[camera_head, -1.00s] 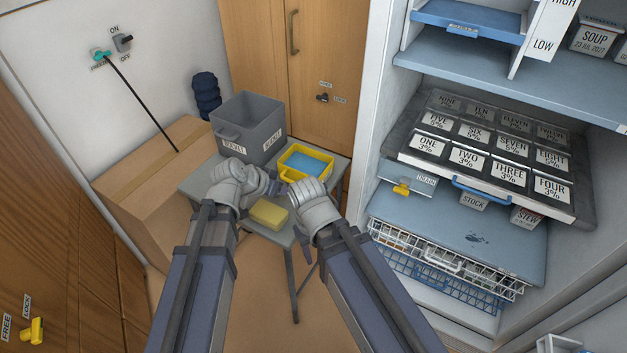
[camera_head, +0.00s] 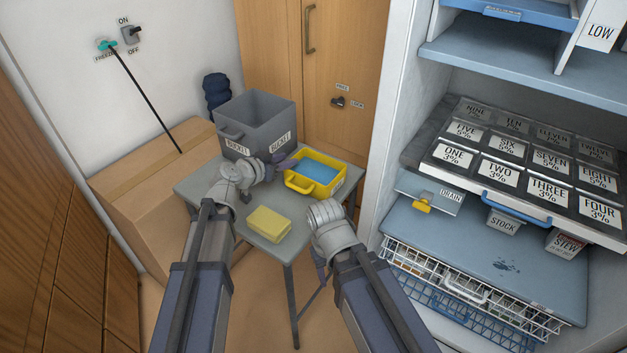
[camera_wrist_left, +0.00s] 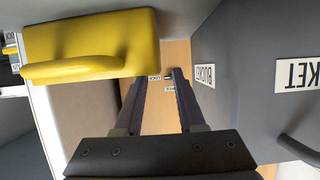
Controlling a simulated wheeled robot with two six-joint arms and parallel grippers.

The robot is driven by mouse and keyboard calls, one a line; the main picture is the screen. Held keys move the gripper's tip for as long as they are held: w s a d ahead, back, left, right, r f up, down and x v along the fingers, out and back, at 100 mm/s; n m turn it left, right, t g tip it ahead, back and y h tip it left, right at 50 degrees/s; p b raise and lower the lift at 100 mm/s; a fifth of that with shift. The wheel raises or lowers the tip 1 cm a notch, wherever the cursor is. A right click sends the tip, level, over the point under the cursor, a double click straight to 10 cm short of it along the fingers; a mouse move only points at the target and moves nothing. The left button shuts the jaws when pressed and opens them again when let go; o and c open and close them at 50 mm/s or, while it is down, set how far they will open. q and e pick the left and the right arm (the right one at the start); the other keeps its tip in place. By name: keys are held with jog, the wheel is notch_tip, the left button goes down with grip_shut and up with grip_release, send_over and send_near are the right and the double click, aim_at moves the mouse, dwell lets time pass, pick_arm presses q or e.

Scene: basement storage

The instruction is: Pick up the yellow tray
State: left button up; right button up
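The yellow tray (camera_head: 334,184) sits on a small grey table, with a blue surface inside it. In the left wrist view the yellow tray (camera_wrist_left: 125,38) fills the upper left, its handle facing the camera. My left gripper (camera_head: 286,161) is between the grey bucket and the tray's left end. In the left wrist view its two fingers (camera_wrist_left: 158,98) are apart with nothing between them; the tray lies beside them. My right gripper (camera_head: 320,262) is low in front of the table's right edge, pointing down. Its fingers are mostly hidden behind the wrist.
A grey bucket (camera_head: 255,118) stands behind my left gripper, close to it. A yellow sponge (camera_head: 268,224) lies on the table (camera_head: 212,175) in front. A cardboard box (camera_head: 150,180) is left of the table. A shelf unit (camera_head: 405,130) stands to the right.

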aim_at(304, 154)
pick_arm(q)
jog(key=shift+b+x, duration=1.15)
jog(key=shift+x, duration=2.25)
jog(key=shift+s, duration=0.1)
grip_shut()
